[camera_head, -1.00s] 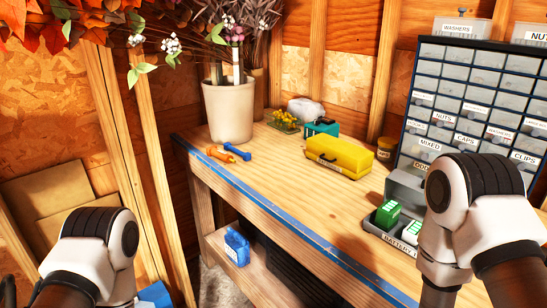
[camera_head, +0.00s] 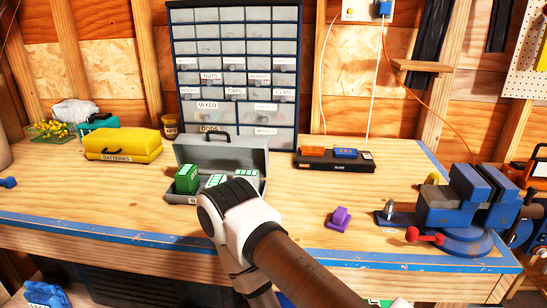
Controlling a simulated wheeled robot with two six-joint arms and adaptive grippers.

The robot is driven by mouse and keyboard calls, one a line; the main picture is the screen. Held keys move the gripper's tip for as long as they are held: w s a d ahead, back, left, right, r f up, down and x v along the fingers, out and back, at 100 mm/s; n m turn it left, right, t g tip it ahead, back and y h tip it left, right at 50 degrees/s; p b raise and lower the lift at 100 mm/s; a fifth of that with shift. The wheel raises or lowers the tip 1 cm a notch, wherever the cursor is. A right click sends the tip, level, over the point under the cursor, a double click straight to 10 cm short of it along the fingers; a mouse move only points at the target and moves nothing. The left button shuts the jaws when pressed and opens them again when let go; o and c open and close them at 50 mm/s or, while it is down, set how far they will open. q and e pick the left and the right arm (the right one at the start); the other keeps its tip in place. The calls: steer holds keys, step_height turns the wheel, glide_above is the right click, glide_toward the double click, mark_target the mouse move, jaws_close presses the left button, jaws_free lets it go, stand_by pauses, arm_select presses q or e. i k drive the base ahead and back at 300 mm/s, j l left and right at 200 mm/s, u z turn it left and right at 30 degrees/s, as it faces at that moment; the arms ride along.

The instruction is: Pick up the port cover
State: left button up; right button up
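No thing in view is labelled as a port cover. A small purple piece (camera_head: 340,218) with a raised block on a flat base sits on the bench right of centre, near the front edge; I cannot tell whether it is the port cover. My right arm crosses the lower middle of the head view, its joint in front of the grey battery case. My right gripper is below the picture, out of view. My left arm and gripper are out of view too.
The wooden bench (camera_head: 95,195) has a blue front edge. An open grey case (camera_head: 245,156) holds green batteries (camera_head: 187,179). A yellow battery case (camera_head: 122,145), a black tray (camera_head: 335,160) and a blue vise (camera_head: 455,205) stand around. The bench around the purple piece is clear.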

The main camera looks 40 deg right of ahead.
mark_target(340, 220)
steer(key=z, duration=1.8)
